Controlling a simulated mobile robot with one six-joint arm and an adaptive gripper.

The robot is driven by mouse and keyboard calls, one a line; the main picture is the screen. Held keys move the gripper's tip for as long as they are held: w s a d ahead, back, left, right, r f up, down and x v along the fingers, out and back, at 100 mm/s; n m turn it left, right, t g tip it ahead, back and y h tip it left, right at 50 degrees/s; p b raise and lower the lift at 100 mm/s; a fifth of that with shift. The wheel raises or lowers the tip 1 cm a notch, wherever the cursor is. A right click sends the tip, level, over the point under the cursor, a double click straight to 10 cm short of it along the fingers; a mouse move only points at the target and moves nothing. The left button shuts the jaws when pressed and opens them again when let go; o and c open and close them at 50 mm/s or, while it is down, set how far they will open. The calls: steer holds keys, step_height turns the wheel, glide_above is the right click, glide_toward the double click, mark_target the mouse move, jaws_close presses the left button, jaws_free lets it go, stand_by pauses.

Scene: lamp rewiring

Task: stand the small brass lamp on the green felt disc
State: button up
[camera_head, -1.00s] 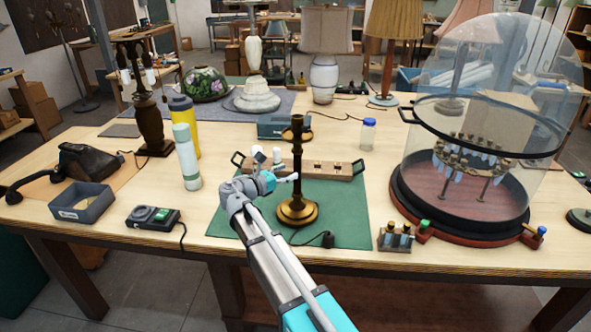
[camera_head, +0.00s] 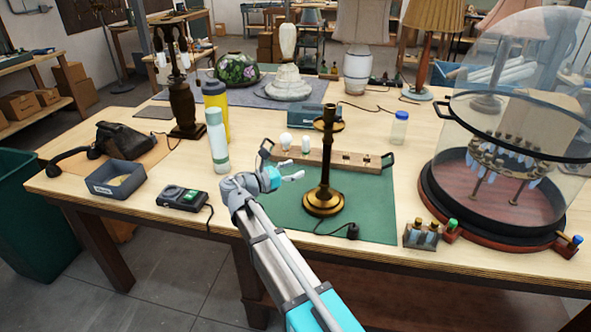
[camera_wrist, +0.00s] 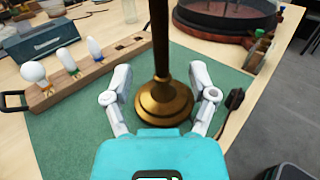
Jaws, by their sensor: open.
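The small brass lamp (camera_head: 324,202), a dark brass stem on a round base, stands upright on a green mat (camera_head: 375,215). It also shows in the wrist view (camera_wrist: 165,100), without its top. My gripper (camera_head: 298,175) is open and empty, left of the stem with a small gap in the head view. In the wrist view my gripper (camera_wrist: 160,72) has its two fingers spread, one on each side of the lamp in the picture. I cannot tell whether the stem is between the fingertips. I cannot make out a separate green felt disc.
A wooden bulb holder (camera_head: 340,160) lies behind the lamp. A glass dome (camera_head: 500,150) and a small bottle rack (camera_head: 421,236) stand to the right. A black plug (camera_wrist: 235,98) lies beside the base. A white-green bottle (camera_head: 217,142) stands left.

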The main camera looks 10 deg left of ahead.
stand_by(0.5)
steer(key=s+d+f+m+g+y, duration=0.1)
steer(key=d+f+m+g, duration=0.1)
steer(key=d+f+m, duration=0.2)
steer(key=s+d+f+m+g+y, duration=0.1)
steer(key=s+d+f+m+g, duration=0.1)
steer(key=d, duration=0.8)
steer(key=s+d+f+m+g+y, duration=0.1)
steer(key=d+f+m+g, duration=0.3)
steer(key=d, duration=0.4)
steer(key=shift+s+f+m+y, duration=0.25)
steer(key=shift+f+m+y, duration=0.15)
steer(key=shift+f+m, duration=0.5)
steer(key=s+d+f+m+g+y, duration=0.1)
steer(key=s+d+m, duration=0.1)
steer(key=s+d+f+m+y, duration=0.1)
steer(key=d+f+m, duration=0.1)
steer(key=s+d+f+m+g+y, duration=0.1)
steer(key=s+d+m, duration=0.1)
steer(key=shift+s+d+f+g+y, duration=0.2)
steer(key=shift+s+d+g+y, duration=0.1)
steer(key=shift+s+d, duration=0.05)
steer(key=s+d+f+m+g+y, duration=0.1)
steer(key=s+d+f+m+y, duration=0.1)
steer(key=s+m+y, duration=0.3)
steer(key=shift+s+d+f+m+g+y, duration=0.3)
steer(key=shift+s+d+m, duration=0.4)
steer(key=shift+s+m, duration=0.9)
